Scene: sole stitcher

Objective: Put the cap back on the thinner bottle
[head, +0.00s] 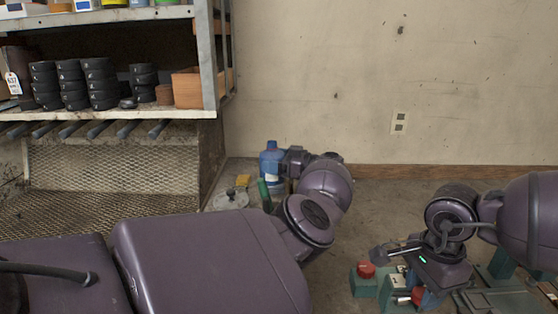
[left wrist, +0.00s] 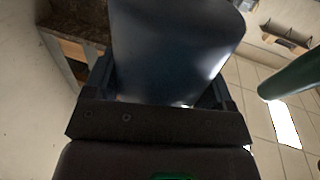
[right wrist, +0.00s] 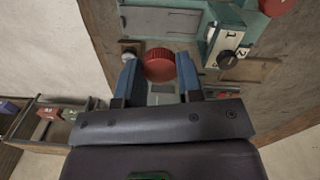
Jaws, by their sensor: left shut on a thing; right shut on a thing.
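The blue thinner bottle (head: 270,158) stands upright at the middle of the head view, with a pale label low on its side. My left gripper (head: 283,163) is shut on it from the right. The bottle's blue body (left wrist: 178,45) fills the space between the fingers in the left wrist view. Its mouth is too small to make out. My right gripper (head: 420,297) points down at the lower right, well apart from the bottle. In the right wrist view, a red ribbed cap (right wrist: 159,65) sits between its blue fingertips, and the gripper is shut on it.
A teal machine with a red button (head: 366,269) lies below my right gripper; a numbered dial (right wrist: 232,56) shows in the right wrist view. A green cylinder (head: 264,194) stands close beside the bottle. A metal shelf (head: 208,60) with black rolls is at left.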

